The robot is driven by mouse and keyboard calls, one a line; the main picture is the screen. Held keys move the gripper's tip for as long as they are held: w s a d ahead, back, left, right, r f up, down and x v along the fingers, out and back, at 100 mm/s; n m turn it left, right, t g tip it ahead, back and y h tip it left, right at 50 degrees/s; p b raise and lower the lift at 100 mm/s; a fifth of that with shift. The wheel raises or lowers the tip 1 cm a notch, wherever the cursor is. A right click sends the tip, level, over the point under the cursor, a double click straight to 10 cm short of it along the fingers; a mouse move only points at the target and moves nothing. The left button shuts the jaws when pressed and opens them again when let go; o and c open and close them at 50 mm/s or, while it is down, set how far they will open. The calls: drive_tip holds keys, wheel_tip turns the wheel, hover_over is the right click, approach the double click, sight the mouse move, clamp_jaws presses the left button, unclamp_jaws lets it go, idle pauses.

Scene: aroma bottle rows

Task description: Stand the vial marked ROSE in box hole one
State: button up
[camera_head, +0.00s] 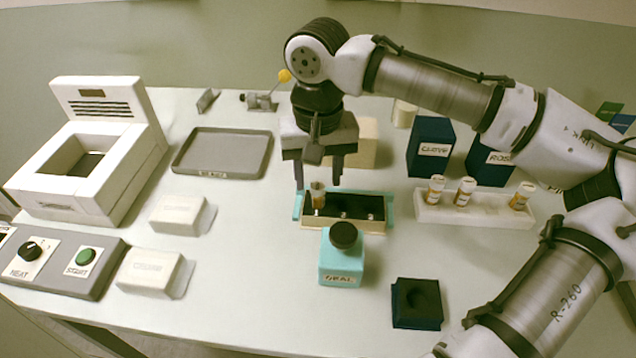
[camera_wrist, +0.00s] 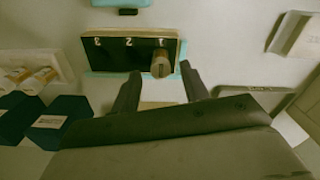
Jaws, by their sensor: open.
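The box (camera_head: 345,226) is a narrow dark-topped tray with teal ends at the middle of the table. In the wrist view the box (camera_wrist: 120,63) bears the marks 3, 2 and 1. One small brown vial with a pale cap (camera_head: 318,194) stands upright at its left end. In the wrist view this vial (camera_wrist: 160,66) is at the end marked 1; its label cannot be read. My gripper (camera_head: 318,183) points down just above that end. In the wrist view my gripper (camera_wrist: 160,80) is open, with its fingers apart on either side of the vial and a gap to each.
A white rack (camera_head: 450,214) with three vials stands to the right, before dark blue blocks marked CLOVE (camera_head: 431,148) and ROSE (camera_head: 490,165). A teal SEAL bottle (camera_head: 341,258) stands close in front of the box.

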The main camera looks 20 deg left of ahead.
sight(318, 186)
wheel_tip(318, 186, up, 9)
idle(0.3)
idle(0.4)
